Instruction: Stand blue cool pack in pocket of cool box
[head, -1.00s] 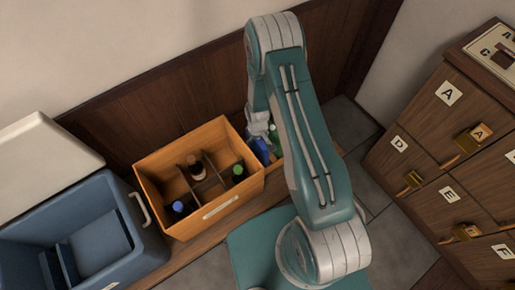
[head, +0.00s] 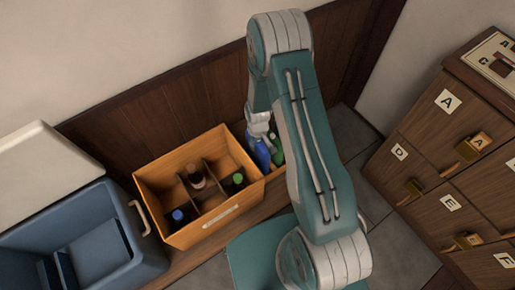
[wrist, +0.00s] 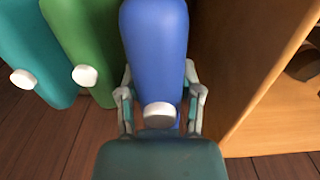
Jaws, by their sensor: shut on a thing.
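The blue cool pack (wrist: 155,50) has a white cap and is between the fingers of my gripper (wrist: 160,100), which is shut on it. In the head view the blue cool pack (head: 262,154) shows just right of the wooden crate, below my gripper (head: 259,128). The cool box (head: 128,205) is blue with its pale lid (head: 45,165) open, at the lower left. A slotted pocket (head: 62,268) shows inside it, partly cut off by the frame's edge.
A wooden crate (head: 215,210) with several bottles stands between the cool box and my gripper. A green pack (wrist: 92,45) and a teal pack (wrist: 35,50) stand beside the blue one. A drawer cabinet (head: 440,150) is at the right.

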